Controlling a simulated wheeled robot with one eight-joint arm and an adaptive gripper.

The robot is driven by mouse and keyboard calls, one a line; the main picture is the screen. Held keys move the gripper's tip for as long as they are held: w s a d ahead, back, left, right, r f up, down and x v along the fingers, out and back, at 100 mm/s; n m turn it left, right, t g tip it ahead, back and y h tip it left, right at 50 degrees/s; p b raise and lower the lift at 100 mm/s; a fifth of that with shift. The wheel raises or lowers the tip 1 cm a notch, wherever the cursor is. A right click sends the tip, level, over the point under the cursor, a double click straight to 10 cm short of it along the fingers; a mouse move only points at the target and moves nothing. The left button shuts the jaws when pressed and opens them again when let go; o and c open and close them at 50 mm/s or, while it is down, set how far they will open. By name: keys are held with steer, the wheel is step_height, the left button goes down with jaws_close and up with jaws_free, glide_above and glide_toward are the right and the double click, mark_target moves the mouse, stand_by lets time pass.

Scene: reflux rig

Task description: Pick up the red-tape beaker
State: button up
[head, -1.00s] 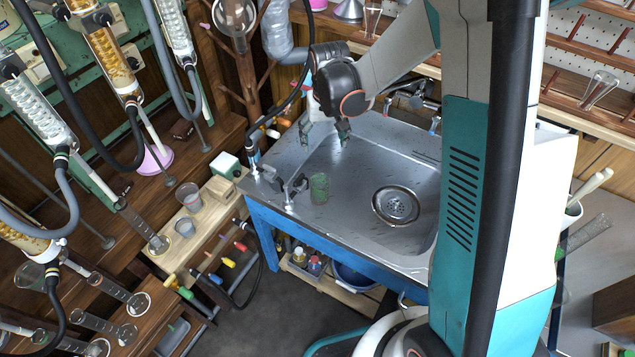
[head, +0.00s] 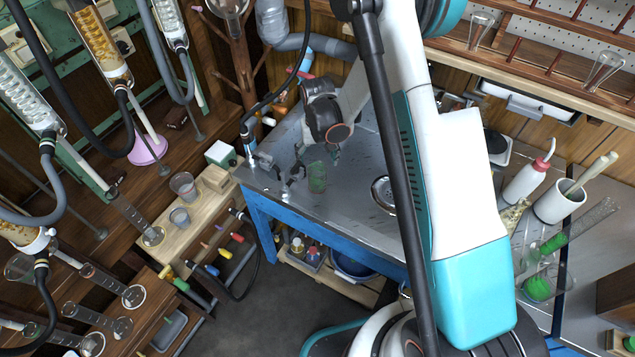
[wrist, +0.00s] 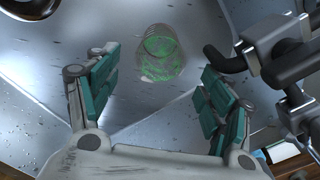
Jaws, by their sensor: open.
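A clear glass beaker with green marks (head: 317,177) stands in the metal sink; it also shows in the wrist view (wrist: 160,54), ahead of my fingers. My gripper (head: 318,156) is open and empty, just behind and above this beaker. In the wrist view its two teal-padded fingers (wrist: 158,98) are spread wide, with the beaker beyond the gap. Two more beakers, a larger one (head: 183,185) and a smaller one (head: 180,217), stand on the pale wooden bench at left. I cannot make out red tape clearly on any beaker.
Dark tap fittings (wrist: 268,52) rise close to the right finger in the wrist view. A wash bottle (head: 527,180) and a white pot (head: 560,200) stand at right. Glassware and hoses crowd the left.

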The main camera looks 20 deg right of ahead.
mark_target(318, 170)
step_height(318, 170, down, 6)
steer(key=shift+f+b, duration=0.25)
steer(key=shift+b, duration=0.9)
steer(key=shift+r, duration=0.1)
steer(key=c, duration=1.3)
step_height(318, 170, up, 20)
steer(key=p, duration=0.7)
steer(key=shift+n, duration=0.5)
steer(key=s+d, duration=0.1)
steer(key=s, duration=0.1)
steer(key=s+r, duration=0.1)
steer(key=s, duration=0.2)
steer(key=s+d+r, duration=0.1)
steer(key=s, duration=0.2)
steer(key=shift+d, duration=0.35)
